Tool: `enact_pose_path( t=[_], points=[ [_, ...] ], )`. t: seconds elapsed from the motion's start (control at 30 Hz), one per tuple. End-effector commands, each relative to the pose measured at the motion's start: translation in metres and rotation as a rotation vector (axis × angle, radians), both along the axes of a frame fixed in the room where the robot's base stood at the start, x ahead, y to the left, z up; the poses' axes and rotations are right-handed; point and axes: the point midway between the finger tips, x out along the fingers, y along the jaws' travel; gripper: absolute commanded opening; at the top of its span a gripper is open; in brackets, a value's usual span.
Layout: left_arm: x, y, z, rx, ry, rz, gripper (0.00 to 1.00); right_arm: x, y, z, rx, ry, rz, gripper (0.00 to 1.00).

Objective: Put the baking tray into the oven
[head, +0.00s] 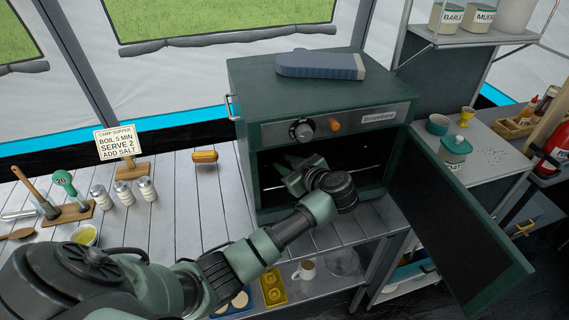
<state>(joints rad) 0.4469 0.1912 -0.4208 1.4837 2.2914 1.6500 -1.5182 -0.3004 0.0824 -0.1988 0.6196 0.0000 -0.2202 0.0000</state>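The dark green oven (250,95) stands on the slatted table with its door (455,225) swung wide open to the right. My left arm reaches in from the lower left, and my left gripper (292,170) is inside the oven mouth. Its fingers are small and in shadow, so I cannot tell whether they are open or shut, or hold anything. A thin pale rack edge (272,188) shows at the left of the dark cavity. I cannot make out a baking tray in the oven; my arm and shadow hide much of it. My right gripper is not in view.
On the low shelf are a blue tray (222,311) with round pale pieces, a yellow moulded tin (273,290) and a mug (306,269). Shakers (124,193) and a sign (116,142) stand left on the table. A blue-grey folded item (320,66) lies on the oven.

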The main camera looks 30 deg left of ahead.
Motion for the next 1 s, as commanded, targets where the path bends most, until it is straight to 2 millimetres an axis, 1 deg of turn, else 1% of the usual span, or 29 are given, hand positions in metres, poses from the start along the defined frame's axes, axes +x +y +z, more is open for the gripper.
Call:
enact_pose_path(
  t=[0.17, 0.4, 0.5, 0.6, 0.7, 1.0],
  points=[
    [-0.011, -0.028, 0.009, -0.007, -0.002, -0.004, 0.24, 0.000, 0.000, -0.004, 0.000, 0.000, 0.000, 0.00],
    [-0.030, -0.071, 0.028, -0.006, -0.002, -0.002, 0.24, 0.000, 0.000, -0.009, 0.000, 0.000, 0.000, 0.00],
    [-0.036, -0.084, 0.034, -0.005, -0.001, -0.002, 0.24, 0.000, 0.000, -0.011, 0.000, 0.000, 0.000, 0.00],
    [-0.041, -0.093, 0.039, -0.003, -0.001, -0.002, 0.24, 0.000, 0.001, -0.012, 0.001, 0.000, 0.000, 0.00],
    [-0.043, -0.097, 0.042, -0.002, -0.002, -0.001, 0.24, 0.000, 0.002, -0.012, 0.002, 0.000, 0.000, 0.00],
    [-0.044, -0.097, 0.043, 0.000, -0.001, 0.000, 0.24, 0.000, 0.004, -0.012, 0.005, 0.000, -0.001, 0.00]
  ],
)
